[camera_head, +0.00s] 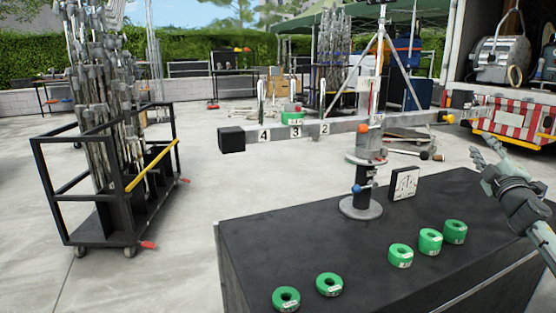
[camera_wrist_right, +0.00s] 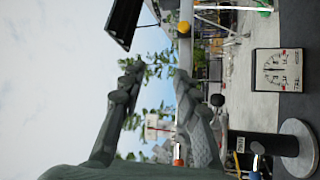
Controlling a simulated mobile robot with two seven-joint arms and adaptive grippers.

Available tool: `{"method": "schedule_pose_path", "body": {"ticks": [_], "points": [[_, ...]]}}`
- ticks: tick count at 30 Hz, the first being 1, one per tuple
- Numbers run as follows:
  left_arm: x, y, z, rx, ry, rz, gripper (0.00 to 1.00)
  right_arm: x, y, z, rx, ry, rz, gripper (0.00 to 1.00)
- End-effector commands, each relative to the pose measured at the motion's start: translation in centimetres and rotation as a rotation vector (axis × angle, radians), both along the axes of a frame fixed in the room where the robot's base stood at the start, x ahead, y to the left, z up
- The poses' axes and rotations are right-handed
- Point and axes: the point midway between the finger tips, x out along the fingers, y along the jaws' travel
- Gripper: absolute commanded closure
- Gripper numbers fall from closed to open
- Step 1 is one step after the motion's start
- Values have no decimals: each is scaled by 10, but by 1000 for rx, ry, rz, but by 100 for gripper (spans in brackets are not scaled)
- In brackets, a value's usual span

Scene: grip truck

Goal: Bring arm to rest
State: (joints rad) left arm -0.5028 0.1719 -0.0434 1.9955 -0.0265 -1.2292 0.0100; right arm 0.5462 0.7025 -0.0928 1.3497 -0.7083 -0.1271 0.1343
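My right gripper (camera_head: 484,149) is raised over the right end of the black box, apart from everything. It is open and empty, and its two spread fingers also show in the right wrist view (camera_wrist_right: 157,77). My left gripper is not in view. A pale numbered balance beam (camera_head: 345,126) sits on an upright stand with a round grey base (camera_head: 360,208). A black block (camera_head: 231,139) is at its left end and a yellow ball (camera_head: 449,119) at its right end. The beam tilts slightly, left end lower.
The black box top (camera_head: 300,236) carries several green rings (camera_head: 400,255) and a small square dial plate (camera_head: 404,183). The plate also shows in the right wrist view (camera_wrist_right: 278,70). A wheeled rack of poles (camera_head: 115,190) stands left. A truck bed (camera_head: 507,118) is back right.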

Motion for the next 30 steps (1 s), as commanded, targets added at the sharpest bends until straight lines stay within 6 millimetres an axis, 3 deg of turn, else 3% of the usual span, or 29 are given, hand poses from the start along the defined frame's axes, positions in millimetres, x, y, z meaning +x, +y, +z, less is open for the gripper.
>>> {"method": "schedule_pose_path", "body": {"ticks": [5,9,15,20,26,30], "points": [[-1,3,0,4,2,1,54,-12,-57,-34,239,73,-218,68],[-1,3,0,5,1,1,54,-31,-91,-79,428,178,-386,68],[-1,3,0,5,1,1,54,-69,-110,-154,673,391,-594,68],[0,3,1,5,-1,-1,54,-105,-100,-210,829,593,-721,68],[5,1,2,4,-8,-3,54,-122,-42,-282,813,692,-657,68],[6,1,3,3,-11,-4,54,-147,5,-338,821,779,-616,68]]}}
